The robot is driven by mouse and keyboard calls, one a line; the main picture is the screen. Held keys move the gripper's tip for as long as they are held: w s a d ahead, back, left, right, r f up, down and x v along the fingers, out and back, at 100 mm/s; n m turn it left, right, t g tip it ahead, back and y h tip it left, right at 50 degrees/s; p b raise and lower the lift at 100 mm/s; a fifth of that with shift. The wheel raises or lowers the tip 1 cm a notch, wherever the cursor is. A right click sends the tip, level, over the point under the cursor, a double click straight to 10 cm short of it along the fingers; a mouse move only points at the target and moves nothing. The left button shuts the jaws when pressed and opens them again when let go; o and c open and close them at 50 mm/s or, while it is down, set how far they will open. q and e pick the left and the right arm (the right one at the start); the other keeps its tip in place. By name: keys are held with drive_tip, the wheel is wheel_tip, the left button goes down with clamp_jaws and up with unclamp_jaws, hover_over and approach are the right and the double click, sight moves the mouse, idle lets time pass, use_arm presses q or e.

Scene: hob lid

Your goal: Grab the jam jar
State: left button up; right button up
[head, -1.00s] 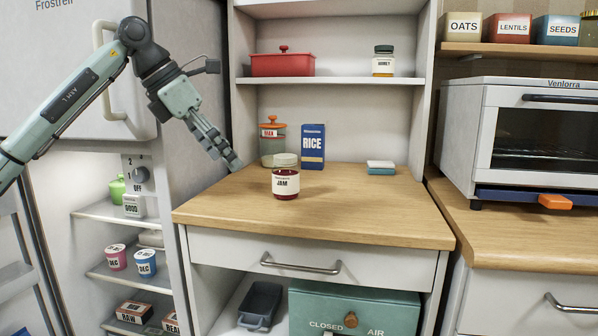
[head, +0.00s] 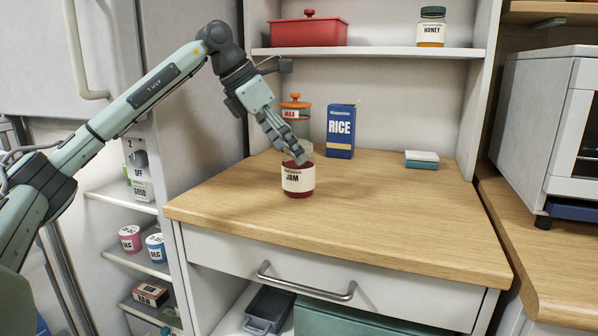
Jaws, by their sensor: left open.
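The jam jar (head: 298,180) stands upright on the wooden counter (head: 390,220), with a cream label reading JAM and dark red contents. My left gripper (head: 299,159) is over the top of the jar, pointing down and to the right, and hides most of its lid. The gripper is open. Whether its fingers touch the jar cannot be told from this view. My right gripper is not in view.
Behind the jar stand an orange-lidded canister (head: 294,112) and a blue RICE box (head: 341,131). A small white and teal block (head: 422,159) lies to the right. A shelf above holds a red lidded dish (head: 309,29) and a honey jar (head: 431,27). The front counter is clear.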

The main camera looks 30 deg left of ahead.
use_arm(q)
drive_tip(key=shift+x, duration=1)
drive_tip(key=shift+r, duration=0.1)
drive_tip(key=c, duration=1.6)
